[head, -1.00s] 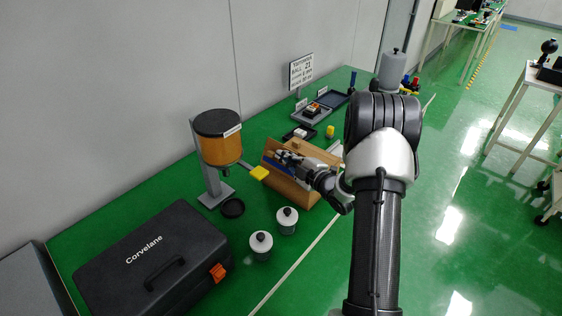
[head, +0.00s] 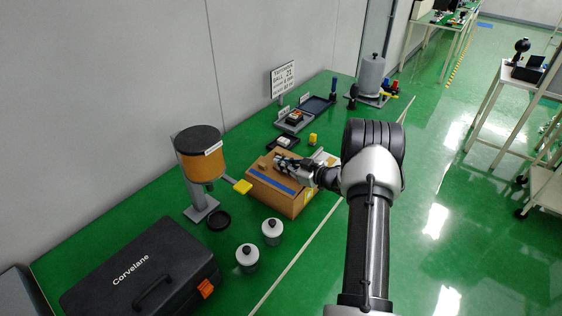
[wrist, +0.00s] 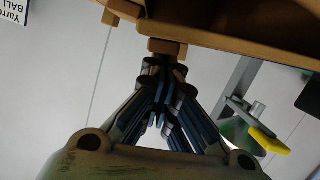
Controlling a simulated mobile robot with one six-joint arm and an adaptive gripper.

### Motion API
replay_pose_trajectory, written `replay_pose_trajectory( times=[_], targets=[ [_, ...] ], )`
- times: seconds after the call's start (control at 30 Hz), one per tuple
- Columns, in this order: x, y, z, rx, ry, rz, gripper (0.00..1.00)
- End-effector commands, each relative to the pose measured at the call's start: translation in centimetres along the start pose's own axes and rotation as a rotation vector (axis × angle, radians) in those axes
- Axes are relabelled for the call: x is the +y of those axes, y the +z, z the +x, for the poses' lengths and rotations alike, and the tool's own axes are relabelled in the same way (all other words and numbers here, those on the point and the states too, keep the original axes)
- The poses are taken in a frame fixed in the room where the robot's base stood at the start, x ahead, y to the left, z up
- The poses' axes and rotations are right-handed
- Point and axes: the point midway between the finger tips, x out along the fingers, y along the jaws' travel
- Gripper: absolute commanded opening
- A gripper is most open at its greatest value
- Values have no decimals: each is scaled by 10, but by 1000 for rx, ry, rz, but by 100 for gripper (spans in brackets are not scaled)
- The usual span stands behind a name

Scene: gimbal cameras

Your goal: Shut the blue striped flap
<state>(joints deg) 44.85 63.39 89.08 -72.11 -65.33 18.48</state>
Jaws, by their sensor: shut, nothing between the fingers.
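A brown box (head: 292,204) stands on the green bench, in the middle of the head view. Its flap (head: 262,172) with a blue stripe (head: 272,180) lies over the top of the box; whether it rests fully flat I cannot tell. My gripper (head: 280,163) is at the flap's upper face, with its fingers closed together and empty. In the wrist view, my gripper (wrist: 163,68) has its fingertips at a small brown block (wrist: 167,47) on a brown panel (wrist: 230,30); contact is unclear. The blue stripe is not visible there.
An orange hopper (head: 201,165) with a yellow paddle (head: 242,187) stands close left of the box. Two grey jars (head: 272,232) (head: 247,258) and a black case (head: 140,275) are in front. Small trays (head: 293,122) and a yellow piece (head: 313,139) lie behind.

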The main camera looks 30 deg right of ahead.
Motion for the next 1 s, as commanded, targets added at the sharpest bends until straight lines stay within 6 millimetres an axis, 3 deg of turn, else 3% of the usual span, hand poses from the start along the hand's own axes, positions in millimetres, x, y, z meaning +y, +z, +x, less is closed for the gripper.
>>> replay_pose_trajectory(
  times=[0.3,1.0],
  targets=[
    [1,11,3,0,-9,41,0],
    [1,12,3,1,-9,38,0]
  ],
)
